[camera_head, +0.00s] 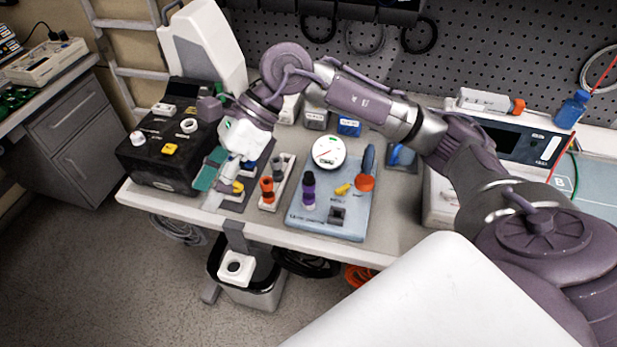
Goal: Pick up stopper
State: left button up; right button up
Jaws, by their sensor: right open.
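My right arm reaches across the bench from the right. Another yellow piece (342,189) lies on the light-blue board (318,222). I cannot tell for sure which small part is the stopper. The gripper hides part of the dark tray. My left gripper is not in view.
A black box (160,165) with knobs stands left. A white holder (284,190) with orange and grey parts stands right of the gripper. The blue board carries a dial gauge (329,151) and a red-orange knob (364,183). A bin (262,290) is below the edge.

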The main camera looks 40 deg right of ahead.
jog(key=w+d+t+h, duration=0.1)
jog(key=w+d+h, duration=0.15)
jog(key=d, duration=0.35)
jog(key=w+d+h, duration=0.1)
jog(key=d+h, duration=0.3)
jog(key=d, duration=0.2)
jog(key=r+h, duration=0.1)
jog(key=h, duration=0.2)
send_over(309, 174)
jog(key=shift+m, duration=0.3)
jog(key=f, duration=0.7)
jog(key=shift+w+f, duration=0.2)
jog(key=shift+f, duration=0.1)
jog(key=f+p, duration=0.1)
jog(key=f, duration=0.1)
jog(key=f+p, duration=0.2)
jog(key=shift+s+f, duration=0.2)
jog(key=shift+f, duration=0.7)
grip_shut()
